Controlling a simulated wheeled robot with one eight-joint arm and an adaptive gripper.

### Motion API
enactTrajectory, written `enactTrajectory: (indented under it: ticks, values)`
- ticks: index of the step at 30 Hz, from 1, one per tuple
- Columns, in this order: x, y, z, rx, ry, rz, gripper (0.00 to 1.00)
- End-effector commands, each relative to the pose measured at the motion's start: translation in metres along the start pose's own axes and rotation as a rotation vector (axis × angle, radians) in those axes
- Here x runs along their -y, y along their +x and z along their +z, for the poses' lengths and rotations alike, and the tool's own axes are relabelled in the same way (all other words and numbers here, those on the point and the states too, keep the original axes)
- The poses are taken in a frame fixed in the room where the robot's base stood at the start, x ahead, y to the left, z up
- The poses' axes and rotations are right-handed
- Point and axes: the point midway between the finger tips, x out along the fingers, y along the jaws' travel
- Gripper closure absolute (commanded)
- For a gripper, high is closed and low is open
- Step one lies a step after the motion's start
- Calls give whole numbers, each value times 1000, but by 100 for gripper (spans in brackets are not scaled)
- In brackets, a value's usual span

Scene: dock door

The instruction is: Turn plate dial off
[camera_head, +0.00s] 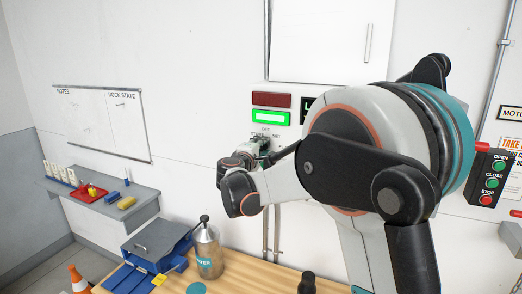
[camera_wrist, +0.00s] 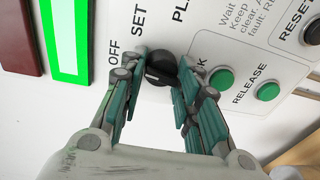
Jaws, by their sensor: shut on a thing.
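The plate dial (camera_wrist: 162,66) is a black round knob on a white panel (camera_wrist: 215,48) in the wrist view. The printed words OFF, SET and a partly cut-off "PL..." stand near it. My gripper (camera_wrist: 163,78) has its teal-grey fingers on both sides of the knob and is shut on it. The fingers hide parts of the knob, and I cannot tell clearly which label it points to. In the head view my gripper (camera_head: 262,147) is at the wall panel, below the lit green sign, and the dial is hidden behind it.
The wrist view shows two green buttons (camera_wrist: 221,79), one labelled RELEASE, and a black RESET button (camera_wrist: 312,35) close by. The green sign (camera_head: 271,117) is lit under a dark red one (camera_head: 271,99). A workbench with a metal bottle (camera_head: 208,252) stands below.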

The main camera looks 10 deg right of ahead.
Motion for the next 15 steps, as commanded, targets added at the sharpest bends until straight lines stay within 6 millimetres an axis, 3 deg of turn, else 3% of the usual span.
enactTrajectory:
  ticks: [15]
  values:
    - [1,0,0,9,-155,-14,94]
